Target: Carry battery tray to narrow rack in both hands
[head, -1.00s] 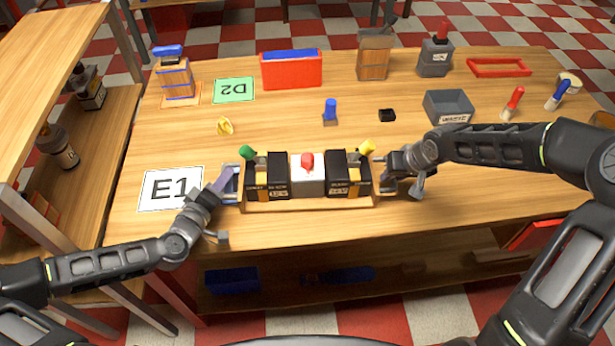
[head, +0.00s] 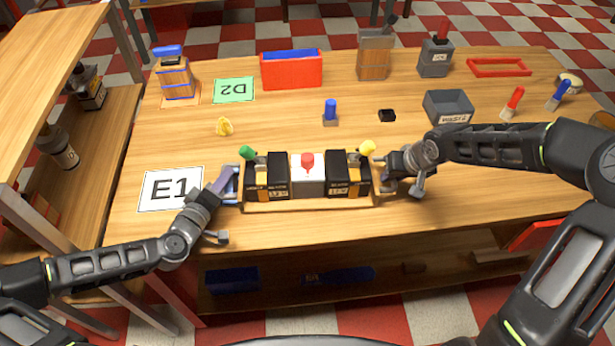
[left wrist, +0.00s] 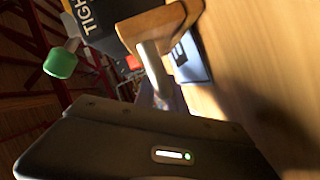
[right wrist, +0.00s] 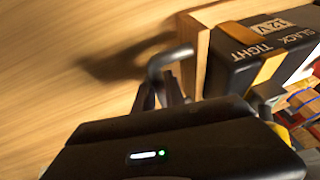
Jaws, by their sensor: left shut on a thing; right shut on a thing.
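The battery tray (head: 310,204) is a shallow wooden tray near the front edge of the table, holding black batteries (head: 336,175), a white block with a red knob (head: 307,163), and green (head: 247,152) and yellow (head: 367,147) knobs at its ends. My left gripper (head: 236,186) is shut on the tray's left end; the left wrist view shows it at the wooden end (left wrist: 160,24). My right gripper (head: 385,177) is shut on the right end, beside a battery labelled SLACK, TIGHT and 12 V (right wrist: 262,50). I cannot tell whether the tray is clear of the table.
A wooden shelf unit (head: 50,50) stands at the left. The E1 card (head: 170,189) lies left of the tray. Behind it are a yellow piece (head: 225,127), a blue-topped piece (head: 330,112), a grey bin (head: 449,107) and a red box (head: 291,72).

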